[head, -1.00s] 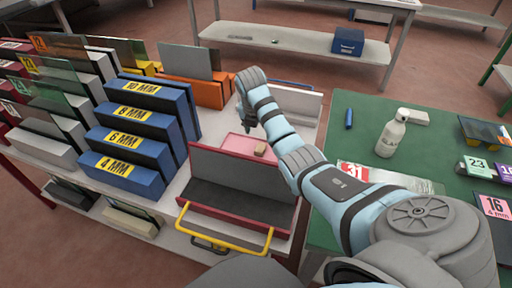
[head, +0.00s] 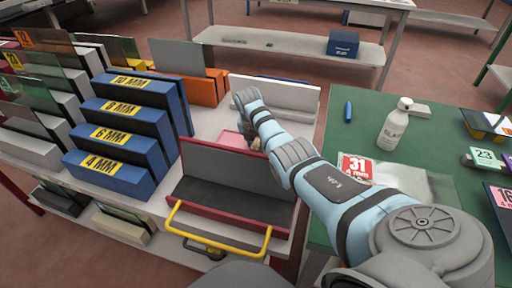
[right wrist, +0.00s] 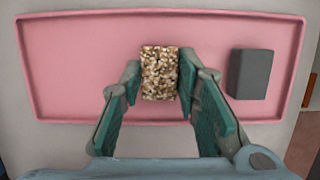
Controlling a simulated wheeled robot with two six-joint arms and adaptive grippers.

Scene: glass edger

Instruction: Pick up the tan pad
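The tan pad (right wrist: 160,73), a small speckled block, lies in the pink tray (right wrist: 80,65) in the right wrist view. My right gripper (right wrist: 159,80) is over the tray with its fingers on either side of the pad. The right finger is very close to the pad, and a small gap shows at the left finger; I cannot tell whether either touches. In the head view the pink tray (head: 232,140) is partly hidden by my right arm, and the gripper (head: 254,142) is mostly hidden. My left gripper is not in view.
A dark grey block (right wrist: 249,74) lies in the tray to the right of the pad. In the head view, a red-edged holder with a yellow handle (head: 220,238) stands in front of the tray. Blue labelled blocks (head: 122,137) stand left. A white bottle (head: 394,125) stands on the green table (head: 350,145).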

